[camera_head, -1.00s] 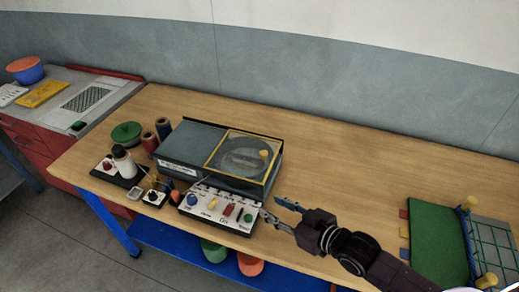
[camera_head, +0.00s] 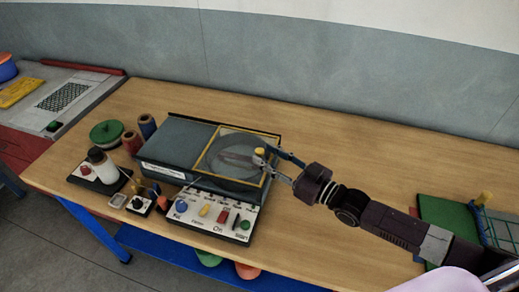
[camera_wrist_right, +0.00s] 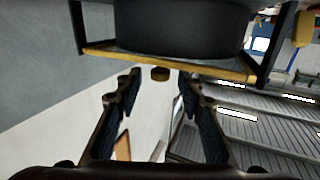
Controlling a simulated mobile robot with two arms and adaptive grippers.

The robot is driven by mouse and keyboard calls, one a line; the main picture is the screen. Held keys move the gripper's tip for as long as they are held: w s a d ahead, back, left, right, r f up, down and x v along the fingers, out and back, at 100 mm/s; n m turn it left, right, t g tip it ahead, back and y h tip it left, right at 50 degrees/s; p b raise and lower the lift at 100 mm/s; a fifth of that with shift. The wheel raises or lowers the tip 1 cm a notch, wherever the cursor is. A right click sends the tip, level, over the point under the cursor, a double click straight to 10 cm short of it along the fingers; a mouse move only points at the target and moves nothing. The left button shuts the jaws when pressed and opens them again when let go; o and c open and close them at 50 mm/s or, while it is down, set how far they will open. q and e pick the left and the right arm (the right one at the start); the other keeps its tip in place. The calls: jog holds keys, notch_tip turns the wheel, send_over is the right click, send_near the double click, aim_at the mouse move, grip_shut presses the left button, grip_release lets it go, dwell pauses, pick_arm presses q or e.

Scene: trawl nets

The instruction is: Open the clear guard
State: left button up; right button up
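The clear guard (camera_head: 213,152) is a see-through panel in a yellow frame. It lies down over the round part on top of the grey machine (camera_head: 175,150). Its yellow knob (camera_head: 259,151) stands at its right side. My right gripper (camera_head: 268,160) is at that side, with its open fingers reaching toward the knob. My left gripper is not in view.
A control panel (camera_head: 210,216) with coloured knobs is at the machine's front. Spools (camera_head: 131,142), a green lid (camera_head: 106,133) and a white bottle (camera_head: 102,165) stand left of it. A green mat (camera_head: 445,215) lies at the right. The wooden table (camera_head: 360,150) behind my right arm is clear.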

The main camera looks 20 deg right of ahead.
aim_at(263, 154)
jog(key=shift+x, duration=0.75)
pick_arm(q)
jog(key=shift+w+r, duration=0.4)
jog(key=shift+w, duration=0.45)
pick_arm(e)
jog(key=shift+x, duration=0.85)
jog(key=shift+c, duration=0.7)
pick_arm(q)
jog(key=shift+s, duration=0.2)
pick_arm(e)
grip_shut()
